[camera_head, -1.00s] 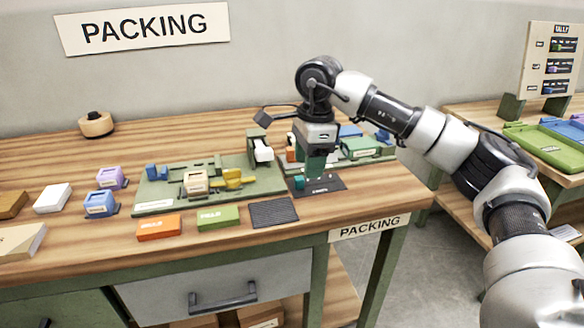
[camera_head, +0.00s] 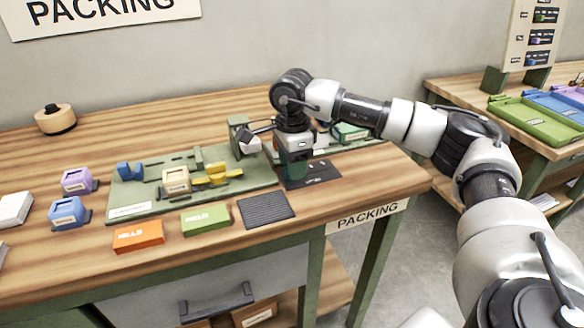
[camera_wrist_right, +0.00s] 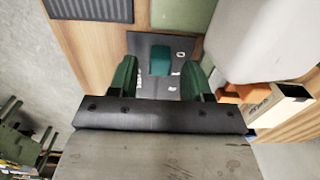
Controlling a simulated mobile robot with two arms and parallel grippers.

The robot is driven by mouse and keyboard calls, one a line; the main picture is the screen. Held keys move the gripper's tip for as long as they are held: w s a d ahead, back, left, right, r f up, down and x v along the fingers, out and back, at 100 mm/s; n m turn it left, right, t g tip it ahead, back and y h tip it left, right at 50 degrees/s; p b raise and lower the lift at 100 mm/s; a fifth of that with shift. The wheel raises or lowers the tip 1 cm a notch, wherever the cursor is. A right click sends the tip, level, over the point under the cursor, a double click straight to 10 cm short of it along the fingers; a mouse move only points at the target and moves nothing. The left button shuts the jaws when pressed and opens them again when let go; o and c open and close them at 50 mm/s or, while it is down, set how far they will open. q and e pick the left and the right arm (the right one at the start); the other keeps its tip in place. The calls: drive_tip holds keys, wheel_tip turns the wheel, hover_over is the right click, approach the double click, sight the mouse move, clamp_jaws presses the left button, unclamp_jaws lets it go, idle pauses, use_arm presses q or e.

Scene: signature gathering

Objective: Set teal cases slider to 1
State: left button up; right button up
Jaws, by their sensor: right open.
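The teal slider block (camera_wrist_right: 160,60) sits on a dark plate with white marks (camera_wrist_right: 183,45) in the right wrist view. My right gripper (camera_wrist_right: 161,72) is open there, with one green finger on each side of the block's line; I cannot tell whether they touch it. In the head view the same gripper (camera_head: 293,172) points down at the left part of the dark plate (camera_head: 318,175), and the teal block is hidden behind the fingers. The marks are too small to read. My left gripper is not in view.
Left of the plate are a ribbed black mat (camera_head: 266,209), a green box (camera_head: 205,219), an orange box (camera_head: 138,236) and a green board (camera_head: 150,205) with small parts. A beige and orange piece (camera_wrist_right: 280,104) is close beside one finger in the wrist view.

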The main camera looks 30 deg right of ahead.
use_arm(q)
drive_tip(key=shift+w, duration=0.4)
use_arm(e)
drive_tip(key=shift+f, duration=0.75)
clamp_jaws()
drive_tip(key=shift+s+d, duration=0.2)
drive_tip(key=shift+d, duration=0.6)
drive_tip(key=shift+s+d, duration=0.2)
drive_tip(key=shift+d, duration=0.55)
unclamp_jaws()
drive_tip(key=shift+a+r, duration=0.1)
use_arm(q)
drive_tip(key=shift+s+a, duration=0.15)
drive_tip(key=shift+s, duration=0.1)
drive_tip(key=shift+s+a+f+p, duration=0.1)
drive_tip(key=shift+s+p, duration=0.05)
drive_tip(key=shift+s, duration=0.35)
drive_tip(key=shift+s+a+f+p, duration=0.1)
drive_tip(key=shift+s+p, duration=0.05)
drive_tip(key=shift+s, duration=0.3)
use_arm(e)
wheel_tip(320, 180, up, 11)
